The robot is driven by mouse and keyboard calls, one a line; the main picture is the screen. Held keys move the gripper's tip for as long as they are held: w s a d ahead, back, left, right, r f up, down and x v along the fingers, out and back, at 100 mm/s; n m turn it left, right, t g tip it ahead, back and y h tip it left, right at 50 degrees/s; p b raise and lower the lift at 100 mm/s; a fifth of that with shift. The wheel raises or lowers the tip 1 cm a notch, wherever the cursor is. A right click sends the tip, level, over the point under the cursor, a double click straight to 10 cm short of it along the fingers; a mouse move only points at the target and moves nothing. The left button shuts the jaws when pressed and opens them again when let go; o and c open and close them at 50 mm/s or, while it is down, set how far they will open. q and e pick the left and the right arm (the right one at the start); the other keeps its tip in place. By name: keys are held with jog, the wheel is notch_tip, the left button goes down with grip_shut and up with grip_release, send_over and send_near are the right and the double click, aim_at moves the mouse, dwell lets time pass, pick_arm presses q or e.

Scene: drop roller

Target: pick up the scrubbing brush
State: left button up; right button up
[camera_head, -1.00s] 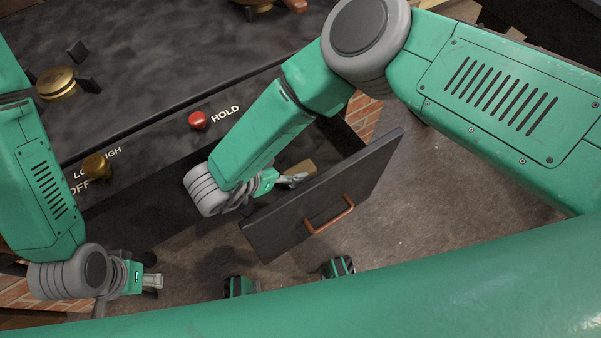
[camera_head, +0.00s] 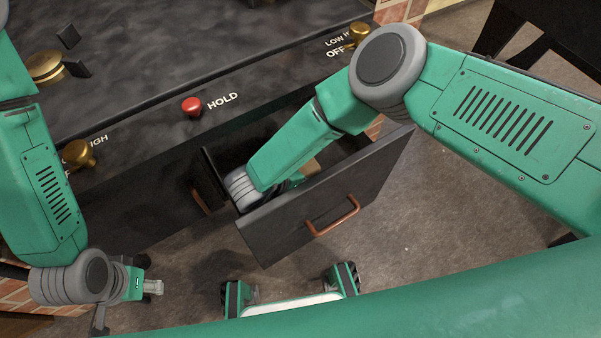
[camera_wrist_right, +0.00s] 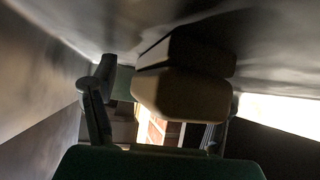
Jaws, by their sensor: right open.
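The scrubbing brush shows in the right wrist view as a tan block (camera_wrist_right: 183,94) with a dark part behind it. In the head view a small tan piece (camera_head: 309,168), likely the brush, shows inside the open drawer (camera_head: 325,195), partly behind my right arm. My right gripper (camera_wrist_right: 165,100) is open inside the drawer, one finger left of the brush and the other mostly hidden at its right. I cannot tell whether they touch it. My left gripper (camera_head: 152,287) hangs away from the drawer at lower left; its finger gap is not clear.
The drawer's front panel with a copper handle (camera_head: 332,217) stands close beside my right forearm. Dark drawer walls surround the right gripper. A dark counter with a red HOLD knob (camera_head: 192,107) and brass knobs (camera_head: 79,154) lies above. The floor right of the drawer is clear.

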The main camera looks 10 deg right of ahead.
jog(key=shift+d, duration=0.2)
jog(key=c, duration=1.1)
jog(key=shift+a, duration=0.15)
jog(key=c, duration=0.3)
jog(key=shift+r, duration=0.1)
